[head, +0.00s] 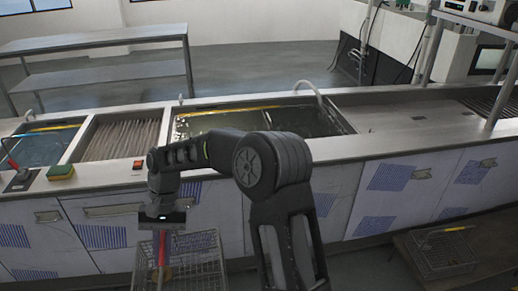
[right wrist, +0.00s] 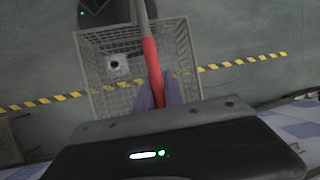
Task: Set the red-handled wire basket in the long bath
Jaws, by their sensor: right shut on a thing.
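The wire basket (head: 207,262) is a grey mesh box with a red handle (head: 162,249). It hangs low in front of the cabinet fronts, below counter height. My right gripper (head: 163,232) points down and is shut on the red handle. In the right wrist view the fingers (right wrist: 160,97) close around the handle (right wrist: 151,62), with the basket (right wrist: 185,50) beyond. A small pale thing (right wrist: 118,66) shows inside the basket's outline. The long bath (head: 300,124) is the wide sunken basin of dark liquid in the counter, partly hidden behind my right arm. My left gripper is out of view.
Left of the long bath are a ribbed drain area (head: 122,137) and a smaller bath of bluish liquid (head: 40,147). A green-yellow sponge (head: 61,172) lies on the front edge. Another wire basket (head: 446,252) sits low at right. The counter right of the bath (head: 410,125) is mostly bare.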

